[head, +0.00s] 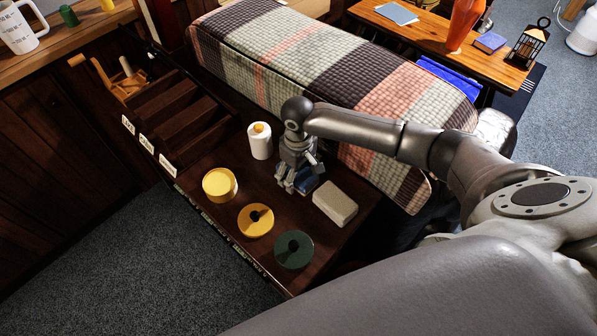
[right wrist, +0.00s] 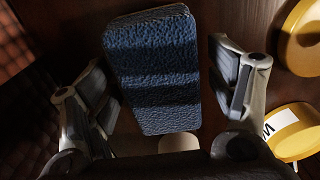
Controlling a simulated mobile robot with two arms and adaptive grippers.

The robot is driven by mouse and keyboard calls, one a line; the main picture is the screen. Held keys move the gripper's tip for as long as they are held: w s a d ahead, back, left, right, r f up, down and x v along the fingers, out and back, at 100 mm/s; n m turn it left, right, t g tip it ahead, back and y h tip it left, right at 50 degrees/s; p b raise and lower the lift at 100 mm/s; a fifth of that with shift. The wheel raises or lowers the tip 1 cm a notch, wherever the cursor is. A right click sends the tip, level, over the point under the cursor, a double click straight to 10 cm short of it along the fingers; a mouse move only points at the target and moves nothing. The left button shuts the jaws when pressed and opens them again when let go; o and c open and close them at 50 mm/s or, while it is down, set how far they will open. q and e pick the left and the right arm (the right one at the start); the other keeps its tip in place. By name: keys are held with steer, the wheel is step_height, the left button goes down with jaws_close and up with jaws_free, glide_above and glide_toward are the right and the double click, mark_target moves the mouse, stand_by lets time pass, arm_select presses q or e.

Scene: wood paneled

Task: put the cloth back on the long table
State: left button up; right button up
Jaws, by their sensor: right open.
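A blue, rough-textured folded piece that looks like the cloth (head: 306,184) lies on the dark wooden table top (head: 215,225). My right gripper (head: 297,182) is over it, pointing down, and hides part of it. In the right wrist view the blue cloth (right wrist: 152,75) lies between the spread fingers of the right gripper (right wrist: 162,95), with a gap on each side. The right gripper is open and holds nothing. I cannot tell whether the fingers reach down beside the cloth. My left gripper is out of view.
A plaid-covered bench (head: 320,70) borders the table. Another wooden table (head: 440,32) is at the back right.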

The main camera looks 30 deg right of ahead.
step_height(320, 180, up, 12)
stand_by(0.4)
